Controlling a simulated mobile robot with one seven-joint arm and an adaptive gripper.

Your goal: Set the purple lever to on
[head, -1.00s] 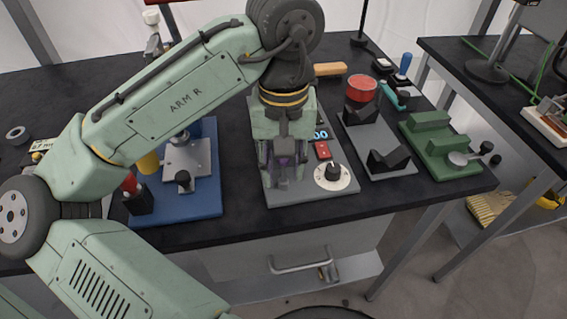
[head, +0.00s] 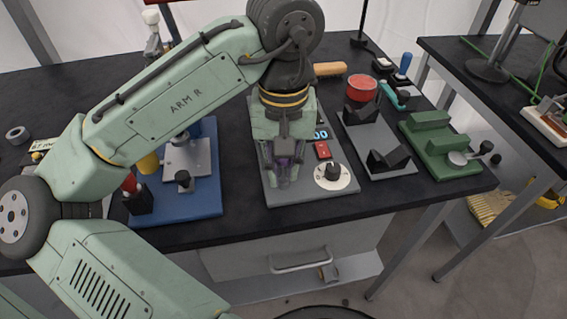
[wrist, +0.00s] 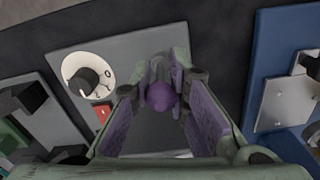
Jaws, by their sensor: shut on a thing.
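The purple lever (wrist: 161,97) shows in the wrist view as a round purple knob on a grey stem, between the fingers. It belongs to the grey panel (head: 315,194) on the bench. My gripper (head: 283,172) is over the left part of this panel and is shut on the lever. In the wrist view my gripper (wrist: 160,104) shows purple inner pads on both sides of the knob. In the head view the fingers largely hide the lever. I cannot read any on or off mark beside it.
On the same panel, a black and white dial (head: 332,173) and a red switch (head: 322,150) sit close to the right of my gripper. A blue fixture (head: 205,205) stands to the left.

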